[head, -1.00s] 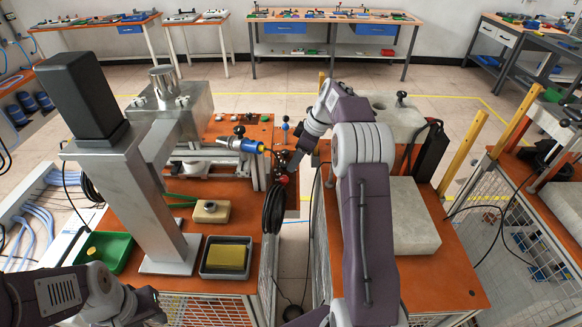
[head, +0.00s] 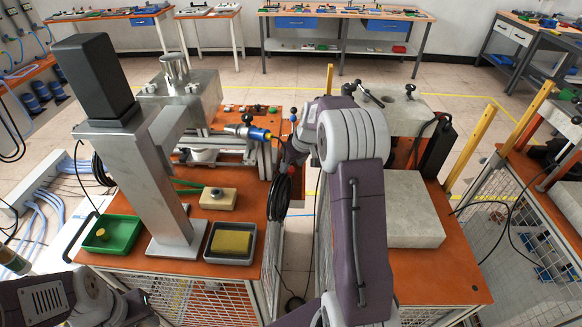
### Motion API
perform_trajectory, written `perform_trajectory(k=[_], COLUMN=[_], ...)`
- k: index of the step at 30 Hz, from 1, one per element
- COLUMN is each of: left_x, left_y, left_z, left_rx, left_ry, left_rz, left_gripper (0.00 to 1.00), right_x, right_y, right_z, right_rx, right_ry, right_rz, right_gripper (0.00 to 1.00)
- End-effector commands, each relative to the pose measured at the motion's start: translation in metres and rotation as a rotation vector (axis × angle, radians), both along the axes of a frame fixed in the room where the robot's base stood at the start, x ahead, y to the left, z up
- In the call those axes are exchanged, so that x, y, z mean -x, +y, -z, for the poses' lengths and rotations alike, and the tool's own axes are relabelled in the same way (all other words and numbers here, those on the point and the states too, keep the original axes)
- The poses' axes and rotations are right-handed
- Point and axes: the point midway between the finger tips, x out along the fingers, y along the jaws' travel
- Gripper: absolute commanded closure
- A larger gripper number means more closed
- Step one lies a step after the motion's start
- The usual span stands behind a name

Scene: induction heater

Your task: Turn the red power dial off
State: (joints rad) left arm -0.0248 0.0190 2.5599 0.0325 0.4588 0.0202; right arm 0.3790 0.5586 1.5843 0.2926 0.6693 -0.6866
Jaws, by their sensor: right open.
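My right arm reaches up the middle of the head view and bends over at the elbow. My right gripper (head: 287,164) points down at the right edge of the left orange bench, near the hanging black cable coil. It is small and partly covered by my own wrist; its jaws are open. The red power dial cannot be made out clearly; a little red shows by the fingers, but I cannot tell whether they touch a dial. My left gripper (head: 140,308) is a dark shape at the bottom left, cut by the frame edge, and its jaws cannot be read.
The left bench carries a metal press (head: 160,180), a green tray (head: 113,234), a grey tray with a yellow block (head: 231,243) and a beige block (head: 218,199). The black cable coil (head: 279,198) hangs at its right edge. A grey stone block (head: 415,210) lies on the right bench.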

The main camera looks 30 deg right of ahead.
Motion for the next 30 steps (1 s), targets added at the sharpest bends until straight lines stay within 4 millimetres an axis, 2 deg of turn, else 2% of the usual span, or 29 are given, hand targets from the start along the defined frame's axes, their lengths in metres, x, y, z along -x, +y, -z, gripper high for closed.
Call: perform_trajectory(k=[4, 12, 14, 15, 18, 30], left_x=[0.0, 0.0, 0.0, 0.0, 0.0, 0.0], left_y=[0.0, 0.0, 0.0, 0.0, 0.0, 0.0], left_z=[0.0, 0.0, 0.0, 0.0, 0.0, 0.006], left_rx=[0.0, 0.0, 0.0, 0.0, 0.0, 0.0], left_ry=[0.0, 0.0, 0.0, 0.0, 0.0, 0.0], left_rz=[0.0, 0.0, 0.0, 0.0, 0.0, 0.0], left_gripper=[0.64, 0.64, 0.64, 0.64, 0.64, 0.64], right_x=[-0.006, -0.007, -0.007, -0.007, -0.007, -0.008], right_y=[0.001, 0.001, 0.001, 0.001, 0.001, -0.001], right_z=[0.014, 0.017, 0.017, 0.017, 0.017, 0.018], right_rx=[0.0, 0.0, 0.0, 0.0, 0.0, 0.0], right_ry=[0.001, -0.001, -0.001, -0.001, -0.001, -0.001], right_rz=[-0.001, -0.001, -0.001, -0.001, -0.001, -0.082], right_gripper=[0.5, 0.5, 0.64, 0.75, 1.0, 1.0])
